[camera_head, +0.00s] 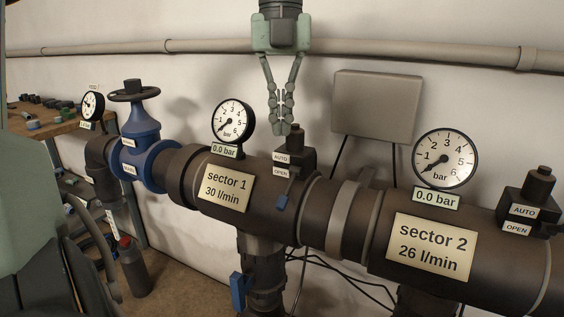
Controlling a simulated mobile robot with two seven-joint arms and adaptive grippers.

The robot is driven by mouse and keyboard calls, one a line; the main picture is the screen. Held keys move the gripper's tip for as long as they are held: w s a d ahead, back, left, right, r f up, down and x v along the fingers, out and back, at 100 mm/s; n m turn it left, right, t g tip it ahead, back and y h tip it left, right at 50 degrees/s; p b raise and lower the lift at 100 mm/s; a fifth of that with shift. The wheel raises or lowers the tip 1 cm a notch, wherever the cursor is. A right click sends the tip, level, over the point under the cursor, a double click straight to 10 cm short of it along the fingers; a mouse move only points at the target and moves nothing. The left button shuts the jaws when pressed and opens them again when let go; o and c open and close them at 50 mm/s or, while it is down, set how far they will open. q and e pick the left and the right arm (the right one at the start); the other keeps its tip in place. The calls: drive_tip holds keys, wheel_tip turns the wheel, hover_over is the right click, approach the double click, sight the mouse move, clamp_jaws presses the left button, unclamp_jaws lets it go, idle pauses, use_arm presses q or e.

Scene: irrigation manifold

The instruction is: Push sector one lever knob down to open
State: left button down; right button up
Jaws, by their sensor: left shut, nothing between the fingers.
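The sector 1 valve block (297,150) is a dark box with a round cap on top of the manifold pipe, right of the "sector 1" plate (225,189). It carries "AUTO" and "OPEN" labels. My right gripper is not in view.
The sector 1 gauge (232,121) reads about zero, with "0.0 bar" below. A sector 2 gauge (445,158) and valve block (530,200) stand at the right. A blue valve (140,150) is at the left. A grey wall box (377,106) hangs behind the manifold.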

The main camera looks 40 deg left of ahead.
use_arm(q)
wheel_tip(320, 180, up, 6)
drive_tip(key=shift+w+a+r, duration=0.15)
drive_tip(key=shift+w+a, duration=0.05)
drive_tip(key=shift+w, duration=0.05)
idle(0.5)
